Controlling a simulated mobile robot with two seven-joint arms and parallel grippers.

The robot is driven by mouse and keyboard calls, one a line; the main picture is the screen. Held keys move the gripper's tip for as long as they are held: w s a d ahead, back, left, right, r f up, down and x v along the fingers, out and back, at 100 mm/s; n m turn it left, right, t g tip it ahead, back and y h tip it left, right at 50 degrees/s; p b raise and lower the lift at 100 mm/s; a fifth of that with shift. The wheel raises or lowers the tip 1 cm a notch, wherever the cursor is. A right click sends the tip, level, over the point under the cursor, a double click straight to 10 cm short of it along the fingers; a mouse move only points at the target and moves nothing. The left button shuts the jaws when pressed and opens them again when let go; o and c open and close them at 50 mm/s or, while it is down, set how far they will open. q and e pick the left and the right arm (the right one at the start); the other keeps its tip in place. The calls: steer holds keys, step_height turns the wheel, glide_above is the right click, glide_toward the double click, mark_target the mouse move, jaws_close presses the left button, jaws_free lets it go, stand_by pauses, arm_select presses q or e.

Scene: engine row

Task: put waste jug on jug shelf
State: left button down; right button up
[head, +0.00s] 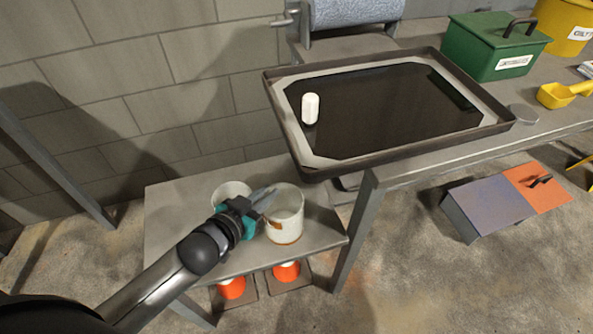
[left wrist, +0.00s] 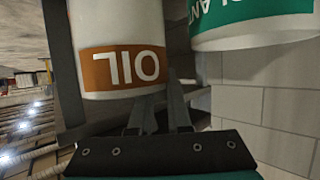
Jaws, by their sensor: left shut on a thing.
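A white jug (head: 287,222) with an orange-brown label stands on the low grey shelf (head: 178,222); in the left wrist view this jug (left wrist: 112,28) reads OIL upside down. A second white jug (head: 231,189) stands to its left, and its green label shows in the left wrist view (left wrist: 262,20). My left gripper (head: 266,197) is between the two jugs, its fingers (left wrist: 160,108) shut against the side of the OIL jug. The exact grip on it is hidden. The right gripper is not in view.
A dark tray (head: 400,110) on the bench holds a white cylinder (head: 310,108). A green box (head: 495,48), a yellow bin (head: 562,25) and a yellow scoop (head: 558,95) are at the right. Orange-topped containers (head: 232,289) stand beneath the low shelf. A purple-and-orange box (head: 490,208) is on the floor.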

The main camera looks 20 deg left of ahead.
arm_select(q)
steer(key=r+b+x, duration=0.1)
steer(key=b+x, duration=0.4)
steer(key=x, duration=0.7)
steer(key=shift+w+d, duration=0.2)
steer(key=shift+w, duration=0.4)
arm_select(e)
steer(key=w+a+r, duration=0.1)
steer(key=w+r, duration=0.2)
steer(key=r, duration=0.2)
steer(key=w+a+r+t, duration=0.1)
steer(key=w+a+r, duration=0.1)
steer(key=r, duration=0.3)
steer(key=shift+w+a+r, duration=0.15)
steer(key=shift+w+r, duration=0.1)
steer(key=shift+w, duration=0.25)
arm_select(q)
steer(key=shift+b, duration=0.3)
steer(key=c, duration=0.8)
jaws_free()
steer(key=shift+c, duration=0.2)
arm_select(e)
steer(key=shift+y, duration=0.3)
arm_select(q)
steer(key=shift+r, duration=0.1)
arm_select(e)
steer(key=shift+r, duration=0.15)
